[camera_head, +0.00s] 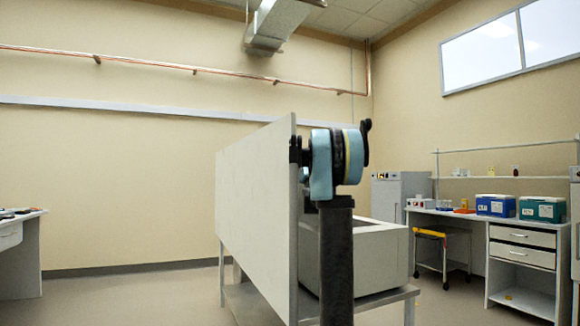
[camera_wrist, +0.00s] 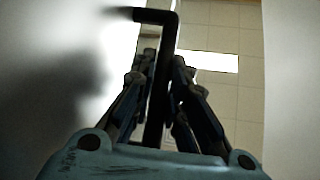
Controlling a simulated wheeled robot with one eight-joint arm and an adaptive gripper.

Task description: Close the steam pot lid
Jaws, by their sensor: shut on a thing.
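The steam pot lid (camera_head: 255,205) is a large flat pale panel, standing raised and tilted steeply in the middle of the head view. The pot body (camera_head: 375,258) is a pale grey box behind and right of it, partly hidden by my arm. In the wrist view a black bent handle (camera_wrist: 155,15) comes off a pale surface on the left, which looks like the lid (camera_wrist: 50,70). My gripper (camera_wrist: 163,62) is shut on the handle, its fingers on either side of the bar. In the head view my arm hides the grip.
The pot rests on a metal stand (camera_head: 408,296). A white table (camera_head: 22,235) is at far left. Floor between table and stand is clear.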

